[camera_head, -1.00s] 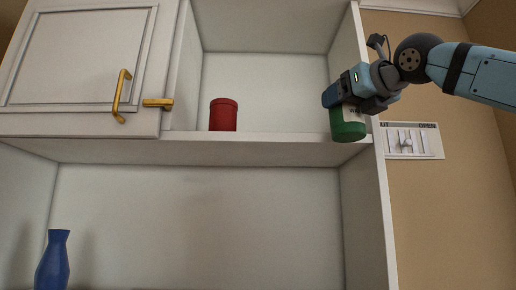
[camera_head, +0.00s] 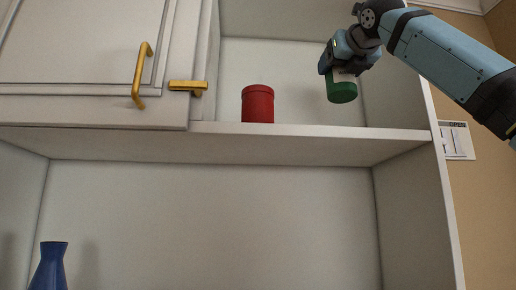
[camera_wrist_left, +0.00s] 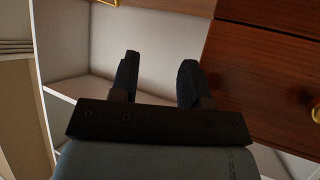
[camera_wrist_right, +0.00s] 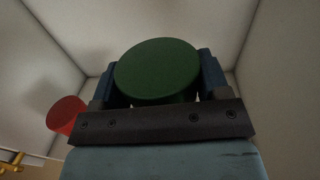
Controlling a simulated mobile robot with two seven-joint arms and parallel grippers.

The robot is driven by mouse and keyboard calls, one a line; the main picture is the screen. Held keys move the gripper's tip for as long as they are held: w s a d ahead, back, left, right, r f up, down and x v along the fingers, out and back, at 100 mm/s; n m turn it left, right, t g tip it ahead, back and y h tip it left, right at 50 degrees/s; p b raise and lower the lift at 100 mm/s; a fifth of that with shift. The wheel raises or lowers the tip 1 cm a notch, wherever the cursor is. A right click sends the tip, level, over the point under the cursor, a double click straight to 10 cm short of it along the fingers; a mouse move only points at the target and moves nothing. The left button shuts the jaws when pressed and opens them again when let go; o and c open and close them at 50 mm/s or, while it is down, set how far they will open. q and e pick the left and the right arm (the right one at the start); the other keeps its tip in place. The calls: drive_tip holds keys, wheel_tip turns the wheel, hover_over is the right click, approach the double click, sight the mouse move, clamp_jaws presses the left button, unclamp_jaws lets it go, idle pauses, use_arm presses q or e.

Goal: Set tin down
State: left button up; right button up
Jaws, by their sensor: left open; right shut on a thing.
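The green tin (camera_head: 342,92) is in my right gripper (camera_head: 335,70), inside the open upper compartment of the white cabinet. In the head view the tin's base shows above the shelf's front edge, toward the right side; whether it touches the shelf is not clear. In the right wrist view the round green end of the tin (camera_wrist_right: 158,72) sits between the two fingers, which are shut on it. A red tin (camera_head: 257,104) stands on the shelf (camera_head: 310,131) to the left. My left gripper (camera_wrist_left: 158,80) is open and empty in the left wrist view.
A cabinet door with a gold handle (camera_head: 142,75) is at the left. A blue vase (camera_head: 50,268) stands in the lower compartment. Shelf room is free between the red tin and the right wall. Brown wooden drawers (camera_wrist_left: 265,75) show beside my left gripper.

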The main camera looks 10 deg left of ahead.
sight(345, 97)
drive_tip(key=shift+w+r, duration=0.15)
drive_tip(key=shift+w, duration=0.15)
drive_tip(key=f, duration=0.1)
drive_tip(key=d+f, duration=0.1)
drive_tip(key=s+f, duration=0.1)
drive_tip(key=shift+d+f+h, duration=0.15)
drive_tip(key=shift+f+h, duration=0.1)
drive_tip(key=shift+h, duration=0.05)
drive_tip(key=f, duration=0.5)
drive_tip(key=shift+w+a+f, duration=0.15)
drive_tip(key=shift+w+a, duration=0.05)
drive_tip(key=shift+a, duration=0.15)
drive_tip(key=shift+s+d+f, duration=0.1)
drive_tip(key=shift+d+f, duration=0.1)
drive_tip(key=shift+f, duration=0.25)
use_arm(q)
drive_tip(key=shift+s+a+f, duration=0.3)
drive_tip(key=shift+s+f, duration=0.05)
drive_tip(key=shift+s, duration=0.25)
